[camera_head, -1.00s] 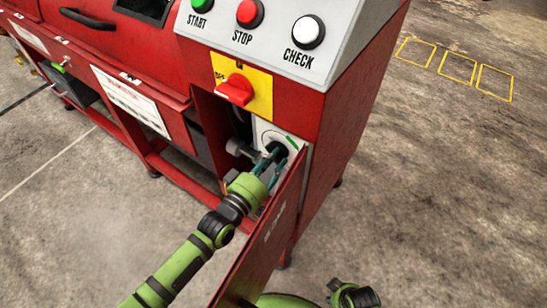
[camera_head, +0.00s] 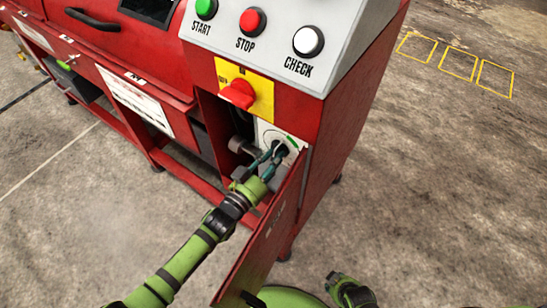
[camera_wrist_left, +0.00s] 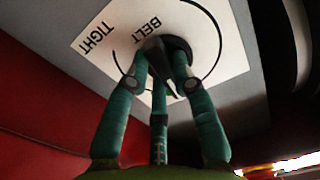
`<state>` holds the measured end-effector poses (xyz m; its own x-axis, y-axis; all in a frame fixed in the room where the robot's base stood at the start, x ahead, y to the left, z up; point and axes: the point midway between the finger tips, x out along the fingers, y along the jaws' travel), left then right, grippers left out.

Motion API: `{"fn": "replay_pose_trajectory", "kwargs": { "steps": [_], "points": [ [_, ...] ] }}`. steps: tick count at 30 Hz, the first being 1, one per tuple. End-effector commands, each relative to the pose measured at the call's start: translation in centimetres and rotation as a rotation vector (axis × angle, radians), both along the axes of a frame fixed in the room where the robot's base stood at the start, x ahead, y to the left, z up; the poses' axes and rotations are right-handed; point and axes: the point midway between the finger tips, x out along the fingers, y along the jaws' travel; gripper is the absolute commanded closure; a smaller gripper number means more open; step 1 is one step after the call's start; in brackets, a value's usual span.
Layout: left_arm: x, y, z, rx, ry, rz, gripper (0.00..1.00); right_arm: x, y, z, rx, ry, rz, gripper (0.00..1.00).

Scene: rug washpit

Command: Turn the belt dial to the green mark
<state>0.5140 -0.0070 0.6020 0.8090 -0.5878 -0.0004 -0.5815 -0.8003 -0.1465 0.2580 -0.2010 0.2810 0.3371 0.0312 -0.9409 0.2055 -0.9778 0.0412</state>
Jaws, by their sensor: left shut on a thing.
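The belt dial (camera_wrist_left: 178,43) is a dark round knob on a white plate (camera_wrist_left: 226,58) lettered BELT and TIGHT with a black arc. In the head view the plate (camera_head: 265,128) sits inside the open bay of the red machine, with the green mark (camera_head: 293,140) at its upper right. My left gripper (camera_head: 280,152) has its teal fingers shut on the dial, hiding most of it. The wrist view shows the fingers (camera_wrist_left: 163,85) around the knob. The dial's pointer cannot be made out. My right gripper (camera_head: 338,283) is low in the head view, away from the machine, its fingers unclear.
The red door (camera_head: 262,240) stands open close to the right of my left gripper. A red rotary switch (camera_head: 238,94) on a yellow plate is above the dial. START, STOP and CHECK buttons (camera_head: 308,41) are on the grey panel.

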Motion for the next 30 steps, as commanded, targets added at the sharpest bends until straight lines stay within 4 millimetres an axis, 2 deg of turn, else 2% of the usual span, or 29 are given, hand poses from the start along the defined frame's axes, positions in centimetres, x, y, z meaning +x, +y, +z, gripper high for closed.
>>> {"fn": "replay_pose_trajectory", "kwargs": {
  "steps": [15,30],
  "points": [
    [0.19,0.2,0.0,0.302,-0.222,0.0,1.0,0.22,-0.14,-0.05,0.001,-0.02,0.004,0.6],
    [0.25,0.27,-0.01,0.375,-0.275,0.001,1.0,0.26,-0.16,-0.13,0.002,-0.026,0.005,0.6]
  ]
}}
